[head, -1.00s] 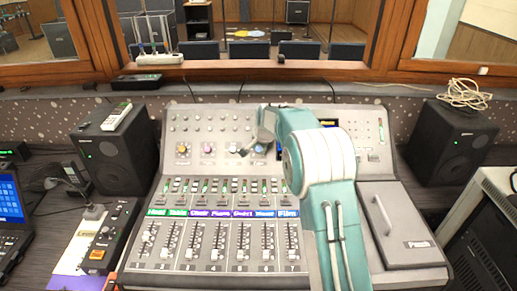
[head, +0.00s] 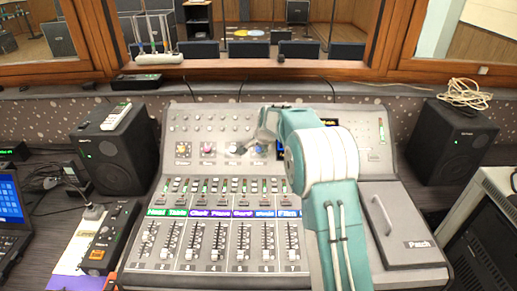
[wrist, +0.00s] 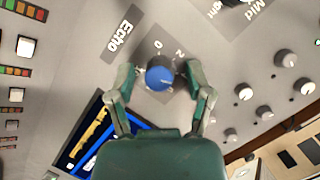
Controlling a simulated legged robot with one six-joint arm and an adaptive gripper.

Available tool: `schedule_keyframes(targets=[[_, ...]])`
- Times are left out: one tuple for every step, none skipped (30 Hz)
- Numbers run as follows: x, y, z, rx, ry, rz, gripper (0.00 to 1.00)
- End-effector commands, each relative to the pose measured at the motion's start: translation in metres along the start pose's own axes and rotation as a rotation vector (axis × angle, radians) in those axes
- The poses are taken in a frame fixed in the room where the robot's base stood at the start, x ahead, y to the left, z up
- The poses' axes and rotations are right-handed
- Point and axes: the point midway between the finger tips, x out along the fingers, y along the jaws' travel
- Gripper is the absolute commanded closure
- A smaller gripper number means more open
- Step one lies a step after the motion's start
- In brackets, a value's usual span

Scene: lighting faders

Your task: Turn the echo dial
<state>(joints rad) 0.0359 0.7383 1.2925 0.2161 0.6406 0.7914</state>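The echo dial is a round blue knob (wrist: 160,76) on the grey panel in the wrist view, beside a dark label reading "Echo" (wrist: 118,40). Small marks, including a 0, show around it. My gripper (wrist: 160,70) is open, with one finger on each side of the knob and a visible gap on both sides. Nothing is held. In the head view my gripper (head: 252,147) is over the upper middle of the mixing desk, at the right end of the coloured knob row, and partly covers the blue knob (head: 260,150).
Other coloured knobs, such as a pink one (head: 208,149), lie left of the gripper. Faders (head: 218,240) and bright channel labels fill the desk's lower part. A blue-edged screen (wrist: 95,135) lies near the left finger. Speakers (head: 112,155) (head: 440,142) flank the desk.

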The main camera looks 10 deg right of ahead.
Motion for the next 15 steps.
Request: schedule_keyframes(targets=[[-0.001, 0.0, 0.0, 0.0, 0.001, -0.001, 0.29], [-0.001, 0.0, 0.0, 0.0, 0.001, -0.001, 0.29], [-0.001, 0.0, 0.0, 0.0, 0.001, -0.001, 0.29], [-0.002, 0.0, 0.0, 0.0, 0.001, -0.001, 0.29], [-0.002, 0.0, 0.0, 0.0, 0.001, -0.001, 0.29], [-0.002, 0.0, 0.0, 0.0, 0.001, -0.001, 0.29], [-0.002, 0.0, 0.0, 0.0, 0.001, -0.001, 0.29], [-0.002, 0.0, 0.0, 0.0, 0.001, -0.001, 0.29], [-0.003, 0.0, -0.001, 0.0, 0.002, -0.002, 0.29], [-0.004, -0.001, -0.001, 0.0, 0.002, -0.002, 0.29], [-0.006, -0.001, -0.001, 0.0, 0.002, -0.002, 0.29], [-0.01, -0.001, -0.001, 0.0, 0.002, -0.002, 0.29], [-0.014, -0.001, -0.001, 0.0, 0.003, -0.003, 0.29], [-0.019, -0.001, -0.001, 0.0, 0.004, -0.004, 0.29], [-0.027, -0.001, -0.001, -0.001, 0.004, -0.004, 0.29]])
